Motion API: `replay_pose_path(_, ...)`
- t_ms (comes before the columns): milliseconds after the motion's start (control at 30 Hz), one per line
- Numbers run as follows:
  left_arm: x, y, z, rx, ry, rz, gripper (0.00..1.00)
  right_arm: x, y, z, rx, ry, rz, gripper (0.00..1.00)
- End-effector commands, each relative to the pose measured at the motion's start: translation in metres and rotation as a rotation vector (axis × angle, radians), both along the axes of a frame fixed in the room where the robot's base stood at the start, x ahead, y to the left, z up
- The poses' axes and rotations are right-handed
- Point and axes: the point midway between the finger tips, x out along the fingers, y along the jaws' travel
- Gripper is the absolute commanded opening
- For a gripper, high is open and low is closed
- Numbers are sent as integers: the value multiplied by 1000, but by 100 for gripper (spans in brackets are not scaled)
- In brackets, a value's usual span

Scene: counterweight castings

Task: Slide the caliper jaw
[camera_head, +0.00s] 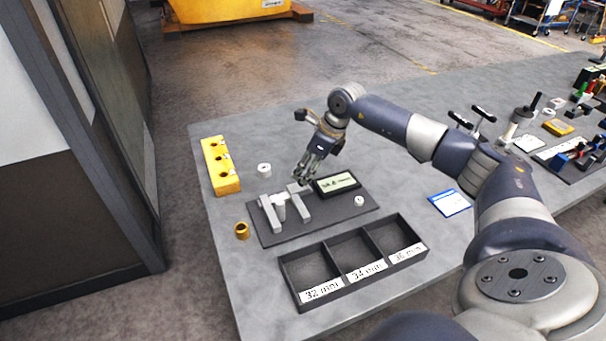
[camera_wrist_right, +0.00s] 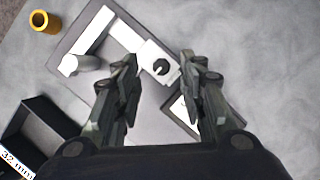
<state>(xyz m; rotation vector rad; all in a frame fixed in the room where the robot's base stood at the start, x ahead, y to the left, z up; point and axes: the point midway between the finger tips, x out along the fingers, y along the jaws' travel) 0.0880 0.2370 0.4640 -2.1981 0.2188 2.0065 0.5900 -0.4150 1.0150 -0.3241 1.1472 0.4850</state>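The caliper lies on a dark base plate (camera_head: 340,218). Its two pale jaws, the left jaw (camera_head: 270,214) and the right jaw (camera_head: 299,208), stand apart with a pale cylinder (camera_head: 279,207) between them. A display (camera_head: 337,183) lies behind, showing digits too small to read surely. My right gripper (camera_head: 304,178) is above the caliper's back end, beside the display. In the right wrist view its fingers (camera_wrist_right: 160,57) are open on either side of a white block with a dark round hole or knob (camera_wrist_right: 158,66); contact cannot be told. My left gripper is not in view.
A tray (camera_head: 352,268) with compartments marked 32, 34 and 36 mm lies in front. A yellow block with holes (camera_head: 220,166), a white ring (camera_head: 264,170), a brass ring (camera_head: 242,231) and a small white ring on the plate (camera_head: 359,201) stand around. A blue-edged card (camera_head: 449,203) lies right.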

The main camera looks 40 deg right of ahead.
Motion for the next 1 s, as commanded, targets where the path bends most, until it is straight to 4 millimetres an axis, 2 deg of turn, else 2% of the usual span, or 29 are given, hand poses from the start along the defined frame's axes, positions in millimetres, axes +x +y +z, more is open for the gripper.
replay_pose_path(33, 0, -1, 0, -1, 0, 0, 38, -3, -4, 12, -3, -4, -2, 38)
replay_pose_path(200, 0, -1, 0, -1, 0, 0, 38, -15, -11, 46, -1, -3, -1, 38)
replay_pose_path(400, 0, -2, 0, -2, 0, 0, 38, -25, -16, 72, 0, -1, 0, 38)
replay_pose_path(567, 0, -2, 0, -2, 0, 0, 38, -28, -17, 79, 0, 0, -1, 38)
replay_pose_path(1000, 0, -2, 0, -2, 0, 0, 38, -28, -17, 79, 0, 0, -1, 38)
